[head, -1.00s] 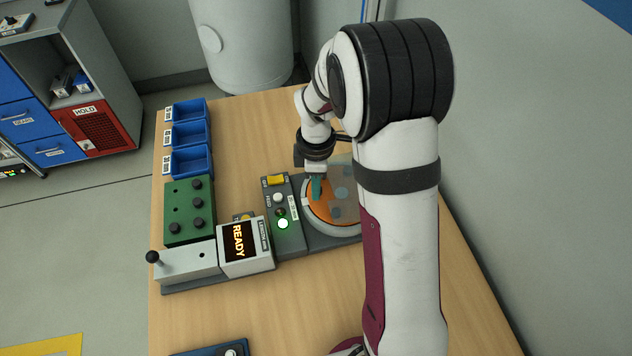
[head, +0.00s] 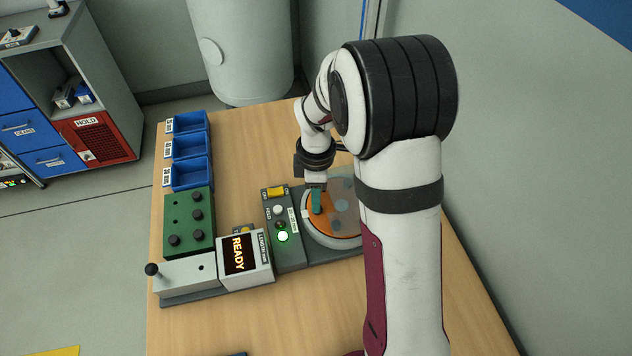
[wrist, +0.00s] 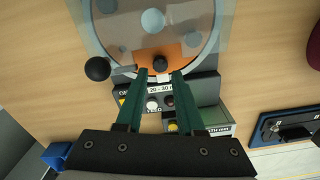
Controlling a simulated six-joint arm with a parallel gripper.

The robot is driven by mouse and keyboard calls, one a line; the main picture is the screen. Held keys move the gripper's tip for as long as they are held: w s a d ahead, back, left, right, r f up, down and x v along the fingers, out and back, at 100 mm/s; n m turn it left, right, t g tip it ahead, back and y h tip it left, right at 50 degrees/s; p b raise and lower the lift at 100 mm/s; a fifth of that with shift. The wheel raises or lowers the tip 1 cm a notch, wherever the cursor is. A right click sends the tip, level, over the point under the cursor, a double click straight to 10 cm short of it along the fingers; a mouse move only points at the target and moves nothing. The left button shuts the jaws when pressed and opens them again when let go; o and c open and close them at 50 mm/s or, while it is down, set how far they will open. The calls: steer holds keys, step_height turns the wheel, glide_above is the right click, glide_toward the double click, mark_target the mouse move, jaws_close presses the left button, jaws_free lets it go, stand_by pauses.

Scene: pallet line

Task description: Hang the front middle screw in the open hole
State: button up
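A black screw head (wrist: 160,63) stands on the orange sector (wrist: 171,55) of the round feeder in the wrist view. My gripper (wrist: 161,76) has teal fingers set apart, one to each side of this screw head, with no visible contact. In the head view my gripper (head: 316,212) reaches down over the orange part of the feeder (head: 307,231), and my arm hides much of the disc. The green block (head: 185,246) holds several black-headed screws (head: 195,215) and shows small open holes. The grey gauge block (head: 183,277) has one dark hole (head: 201,267) in its top.
A display reading READY (head: 238,254) stands between the gauge block and the button box (head: 289,255), which has a lit green lamp. A black ball handle (wrist: 97,68) sticks out beside the feeder. Blue bins (head: 190,174) line the back left. The front tabletop is mostly clear.

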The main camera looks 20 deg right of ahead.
step_height(320, 180, up, 11)
steer(key=s+a+r+m+y, duration=0.1)
steer(key=s+a+m, duration=0.1)
steer(key=s+m, duration=0.8)
steer(key=s+a+m, duration=0.2)
steer(key=s+m, duration=0.8)
steer(key=s, duration=0.5)
steer(key=shift+a+r+m+y, duration=0.2)
steer(key=shift+r+m+y, duration=0.1)
steer(key=shift+r+y, duration=0.1)
